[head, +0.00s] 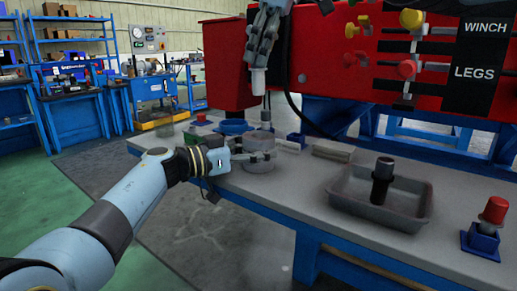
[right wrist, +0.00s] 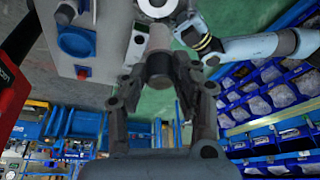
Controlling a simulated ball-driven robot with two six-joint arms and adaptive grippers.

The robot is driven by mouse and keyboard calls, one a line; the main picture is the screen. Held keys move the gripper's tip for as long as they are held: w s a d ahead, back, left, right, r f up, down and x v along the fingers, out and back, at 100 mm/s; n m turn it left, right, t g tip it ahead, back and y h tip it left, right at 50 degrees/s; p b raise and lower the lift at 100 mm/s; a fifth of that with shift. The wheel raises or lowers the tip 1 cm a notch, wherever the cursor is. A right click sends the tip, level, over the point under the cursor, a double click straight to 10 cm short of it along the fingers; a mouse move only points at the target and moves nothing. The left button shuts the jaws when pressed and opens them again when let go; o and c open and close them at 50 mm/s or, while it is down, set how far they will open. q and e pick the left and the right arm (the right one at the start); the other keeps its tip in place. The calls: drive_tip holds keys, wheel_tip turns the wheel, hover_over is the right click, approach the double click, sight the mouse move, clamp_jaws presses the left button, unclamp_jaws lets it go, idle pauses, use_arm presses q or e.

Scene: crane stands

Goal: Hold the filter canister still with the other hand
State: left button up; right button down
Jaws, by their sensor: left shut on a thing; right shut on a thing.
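The filter canister (head: 259,165), a short grey cylinder, stands upright on the bench near its left end. My left gripper (head: 262,156) is shut on its side. In the right wrist view the canister's pale round top (right wrist: 157,8) shows at the upper edge, with my left gripper (right wrist: 182,27) beside it. My right gripper (head: 264,45) is above the canister, pointing down, shut on a pale cylinder (head: 258,82). In the right wrist view this cylinder (right wrist: 159,42) sits between the fingers of my right gripper (right wrist: 160,68). It hangs clear above the canister.
A grey tray (head: 345,203) with a dark cylinder (head: 382,178) stands on the bench (head: 300,195) to the right. A red-capped part (head: 494,210) sits in a blue holder (head: 482,241). A blue round dish (head: 233,127) lies behind the canister. The red crane panel (head: 345,85) rises behind the bench.

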sight(261, 93)
drive_tip(key=shift+f, duration=0.1)
idle(0.3)
drive_tip(key=shift+n, duration=0.3)
drive_tip(key=shift+f, duration=3.75)
drive_tip(key=shift+f, duration=3)
drive_tip(key=c, duration=0.9)
unclamp_jaws()
drive_tip(key=shift+c, duration=0.2)
drive_tip(key=shift+v, duration=2.45)
drive_tip(key=shift+d+r, duration=0.1)
